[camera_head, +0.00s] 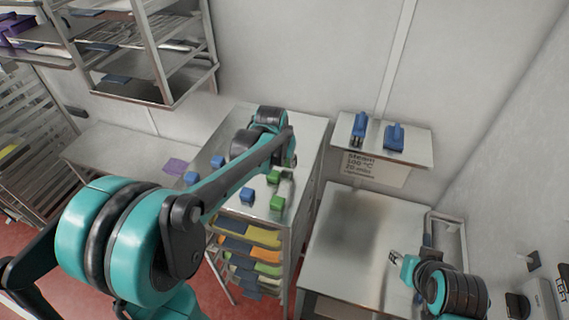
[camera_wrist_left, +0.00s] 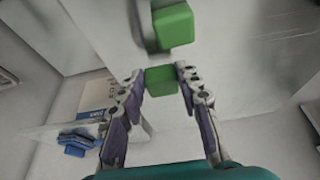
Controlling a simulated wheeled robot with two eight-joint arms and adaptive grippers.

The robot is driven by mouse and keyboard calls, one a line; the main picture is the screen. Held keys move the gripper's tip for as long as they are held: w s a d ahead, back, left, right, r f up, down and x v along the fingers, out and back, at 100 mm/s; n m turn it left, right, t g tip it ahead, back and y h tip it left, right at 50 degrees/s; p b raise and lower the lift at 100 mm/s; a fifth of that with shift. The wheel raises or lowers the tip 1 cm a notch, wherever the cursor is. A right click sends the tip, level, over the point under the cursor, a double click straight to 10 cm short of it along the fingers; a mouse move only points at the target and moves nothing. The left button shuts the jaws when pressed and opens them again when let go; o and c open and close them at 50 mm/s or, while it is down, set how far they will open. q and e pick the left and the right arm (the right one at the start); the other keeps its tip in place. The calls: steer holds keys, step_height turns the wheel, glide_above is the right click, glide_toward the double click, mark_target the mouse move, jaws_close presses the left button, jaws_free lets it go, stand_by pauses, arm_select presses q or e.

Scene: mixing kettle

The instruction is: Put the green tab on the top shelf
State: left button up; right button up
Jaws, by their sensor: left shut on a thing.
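In the left wrist view, my left gripper (camera_wrist_left: 160,90) is shut on a green tab (camera_wrist_left: 161,80), a small block between its fingertips. A second green tab (camera_wrist_left: 173,25) lies just beyond, on the metal surface. In the head view my left gripper (camera_head: 288,160) is over the far right part of the metal cart top (camera_head: 305,140), largely hidden by its own arm. Green tabs (camera_head: 277,202) show beside it on the cart. A shelf rack (camera_head: 165,80) is at the upper left. My right gripper (camera_head: 395,257) is over the right table; its opening is unclear.
Several blue blocks (camera_head: 247,195) stand on the cart, with coloured trays (camera_head: 262,236) below. A wall shelf (camera_head: 420,157) holds two blue objects (camera_head: 394,137). The right metal table (camera_head: 345,235) is mostly clear.

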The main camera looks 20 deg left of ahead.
arm_select(q)
steer(key=shift+w+f, duration=0.1)
steer(key=shift+f, duration=0.55)
steer(key=shift+w+f, duration=0.2)
steer(key=shift+f, duration=0.25)
steer(key=shift+s, duration=0.1)
steer(key=shift+s+f, duration=0.1)
steer(key=o, duration=1.1)
